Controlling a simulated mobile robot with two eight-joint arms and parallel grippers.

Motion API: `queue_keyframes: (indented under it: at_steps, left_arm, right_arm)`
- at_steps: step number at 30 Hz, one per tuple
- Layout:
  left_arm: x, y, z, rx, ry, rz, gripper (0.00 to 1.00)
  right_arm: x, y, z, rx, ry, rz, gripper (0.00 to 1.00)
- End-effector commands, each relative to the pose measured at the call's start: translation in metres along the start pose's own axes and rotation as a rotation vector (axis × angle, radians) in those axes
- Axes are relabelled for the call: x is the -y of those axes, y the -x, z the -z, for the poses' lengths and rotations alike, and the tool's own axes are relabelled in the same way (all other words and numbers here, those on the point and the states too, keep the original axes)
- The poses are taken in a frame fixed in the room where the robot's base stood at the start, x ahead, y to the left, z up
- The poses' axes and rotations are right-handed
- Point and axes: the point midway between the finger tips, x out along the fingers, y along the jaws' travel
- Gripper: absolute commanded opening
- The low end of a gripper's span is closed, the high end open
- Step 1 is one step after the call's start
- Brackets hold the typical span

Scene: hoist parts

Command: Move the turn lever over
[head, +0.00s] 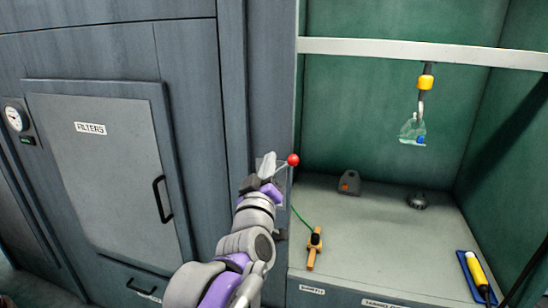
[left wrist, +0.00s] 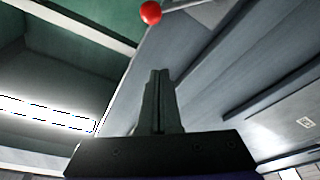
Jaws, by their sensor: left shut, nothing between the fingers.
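The turn lever is a thin metal rod with a red ball knob (head: 293,160), on the grey post at the left edge of the green alcove. The knob also shows at the top of the left wrist view (left wrist: 151,13). My left gripper (head: 267,164) is shut and empty, just left of the knob in the head view. In the left wrist view its closed fingers (left wrist: 159,95) point up toward the knob, with a visible gap between them. The lever's pivot is partly hidden behind my gripper and wrist. My right gripper is not in view.
A hook (head: 421,105) with a clear bag hangs from the white beam (head: 400,50). An orange tool (head: 314,248) on a green cord, a grey block (head: 349,183) and a yellow cylinder (head: 477,270) are in the bench area. A FILTERS panel (head: 95,165) stands left.

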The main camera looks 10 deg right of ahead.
Motion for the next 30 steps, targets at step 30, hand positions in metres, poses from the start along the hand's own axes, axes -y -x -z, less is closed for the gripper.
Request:
queue_keyframes:
  at_steps: [30]
  left_arm:
    - [0.046, 0.094, -0.033, 0.175, -0.107, 0.038, 0.00]
  right_arm:
    - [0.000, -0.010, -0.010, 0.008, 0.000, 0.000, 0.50]
